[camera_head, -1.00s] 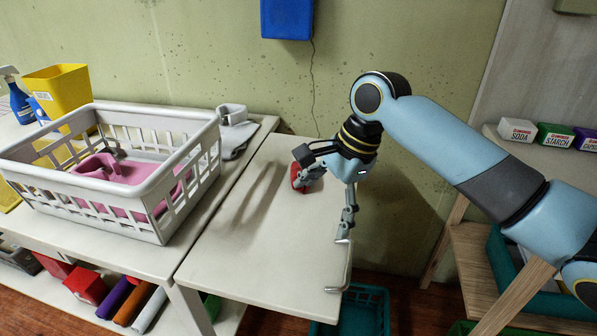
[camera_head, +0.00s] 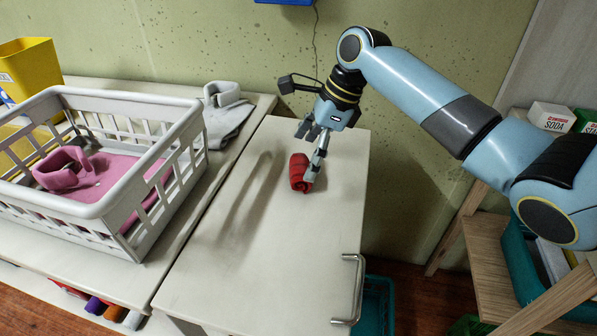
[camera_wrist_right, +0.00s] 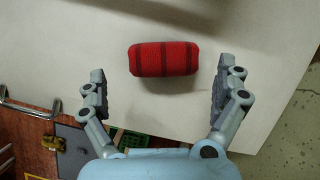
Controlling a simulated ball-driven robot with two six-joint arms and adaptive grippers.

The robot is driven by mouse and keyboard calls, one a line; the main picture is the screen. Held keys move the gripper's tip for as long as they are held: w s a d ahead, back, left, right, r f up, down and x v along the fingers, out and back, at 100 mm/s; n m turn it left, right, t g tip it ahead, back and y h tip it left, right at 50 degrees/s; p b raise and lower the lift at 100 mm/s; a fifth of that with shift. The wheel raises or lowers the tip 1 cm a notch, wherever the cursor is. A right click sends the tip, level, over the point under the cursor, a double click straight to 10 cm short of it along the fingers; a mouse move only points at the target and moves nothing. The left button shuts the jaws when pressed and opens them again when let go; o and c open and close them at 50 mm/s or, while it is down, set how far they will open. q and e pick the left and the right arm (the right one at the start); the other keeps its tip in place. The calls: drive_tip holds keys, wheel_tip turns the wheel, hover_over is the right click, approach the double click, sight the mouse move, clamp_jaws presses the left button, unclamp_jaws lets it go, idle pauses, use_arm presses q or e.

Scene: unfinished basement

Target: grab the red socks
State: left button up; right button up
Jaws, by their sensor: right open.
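The red socks (camera_head: 300,173) are a rolled bundle with darker stripes, lying on the white tabletop. In the right wrist view the red socks (camera_wrist_right: 163,59) lie crosswise just beyond the fingertips, centred between the two fingers. My right gripper (camera_head: 315,150) is open above and beside the socks; one finger partly covers their right side in the head view. In the wrist view the open right gripper (camera_wrist_right: 160,85) has nothing between its fingers. My left gripper is not in view.
A white laundry basket (camera_head: 120,225) with pink items stands on the left counter, with a grey cloth (camera_head: 228,122) behind it. A metal handle (camera_head: 352,290) sticks out at the tabletop's right edge. The tabletop in front of the socks is clear.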

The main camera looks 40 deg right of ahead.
sight(303, 163)
drive_tip(key=shift+w+a+f, duration=0.1)
drive_tip(key=shift+f, duration=0.3)
drive_tip(key=b+x, duration=0.1)
drive_tip(key=x, duration=0.3)
drive_tip(key=shift+w, duration=0.1)
drive_tip(key=shift+w+f, duration=0.1)
drive_tip(key=shift+f, duration=0.2)
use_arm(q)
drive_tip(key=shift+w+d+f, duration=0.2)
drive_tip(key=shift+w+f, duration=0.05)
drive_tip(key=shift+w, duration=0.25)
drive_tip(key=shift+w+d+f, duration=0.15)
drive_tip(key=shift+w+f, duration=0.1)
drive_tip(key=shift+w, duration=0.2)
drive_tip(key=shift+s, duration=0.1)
use_arm(e)
drive_tip(key=shift+c, duration=1.2)
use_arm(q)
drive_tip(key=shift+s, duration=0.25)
use_arm(e)
drive_tip(key=c, duration=0.8)
